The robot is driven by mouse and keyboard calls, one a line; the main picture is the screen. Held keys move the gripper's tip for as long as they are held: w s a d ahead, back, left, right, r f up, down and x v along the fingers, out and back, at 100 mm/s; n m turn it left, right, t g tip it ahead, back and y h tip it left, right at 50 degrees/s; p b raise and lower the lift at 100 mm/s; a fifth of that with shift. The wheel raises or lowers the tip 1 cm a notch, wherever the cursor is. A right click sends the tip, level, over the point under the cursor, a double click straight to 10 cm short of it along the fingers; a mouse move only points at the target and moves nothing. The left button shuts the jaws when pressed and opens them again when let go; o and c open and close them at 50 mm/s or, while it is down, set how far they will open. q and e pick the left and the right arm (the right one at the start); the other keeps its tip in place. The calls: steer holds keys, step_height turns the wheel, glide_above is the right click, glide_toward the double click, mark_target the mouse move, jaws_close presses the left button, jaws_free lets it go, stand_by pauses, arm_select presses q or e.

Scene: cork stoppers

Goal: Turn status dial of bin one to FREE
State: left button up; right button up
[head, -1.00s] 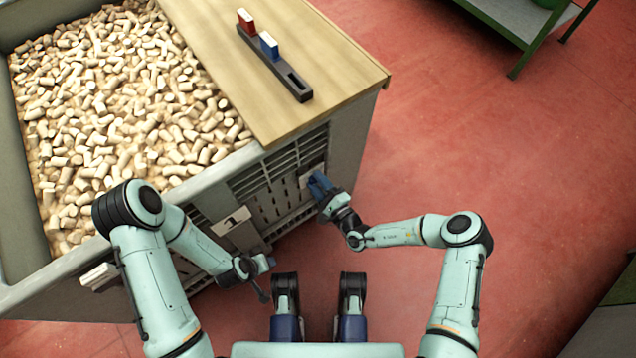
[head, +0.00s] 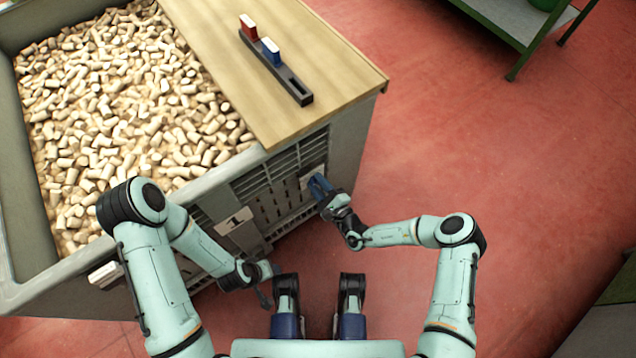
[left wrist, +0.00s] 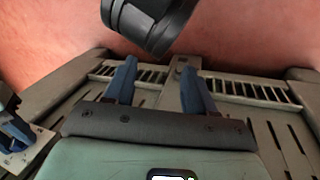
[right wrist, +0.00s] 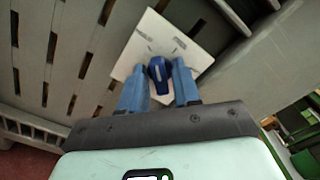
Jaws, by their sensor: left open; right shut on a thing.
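The status dial is a dark blue knob (right wrist: 159,72) with a pale pointer line, on a white plate (right wrist: 185,45) with small dark labels too blurred to read. The plate sits on the bin's (head: 350,150) slatted front, near its right corner. My right gripper (right wrist: 158,85) has its blue fingers on both sides of the knob and is shut on it; in the head view the right gripper (head: 318,187) hides most of the dial. My left gripper (left wrist: 160,85) is open and empty, in front of the slatted front, low at its left part.
A plate marked 1 (head: 235,221) hangs on the bin front, left of the dial. The bin holds many corks (head: 120,120). A wooden board (head: 300,50) on it carries a dark rack (head: 290,83) with a red and a blue block.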

steer(key=m+p, duration=0.1)
steer(key=m, duration=0.2)
steer(key=shift+m+p, duration=0.3)
steer(key=shift+m, duration=0.1)
steer(key=shift+m+p, duration=0.3)
steer(key=shift+m, duration=0.9)
arm_select(q)
steer(key=s+d+r+g, duration=0.1)
steer(key=s+d+r, duration=0.1)
steer(key=s+r, duration=0.1)
steer(key=shift+s+r+g+h, duration=0.3)
steer(key=shift+s+r+h, duration=0.1)
steer(key=shift+s, duration=0.45)
arm_select(e)
steer(key=shift+m, duration=1.3)
arm_select(q)
steer(key=shift+d, duration=0.15)
arm_select(e)
steer(key=shift+f, duration=0.1)
steer(key=o, duration=0.7)
steer(key=shift+o, duration=0.2)
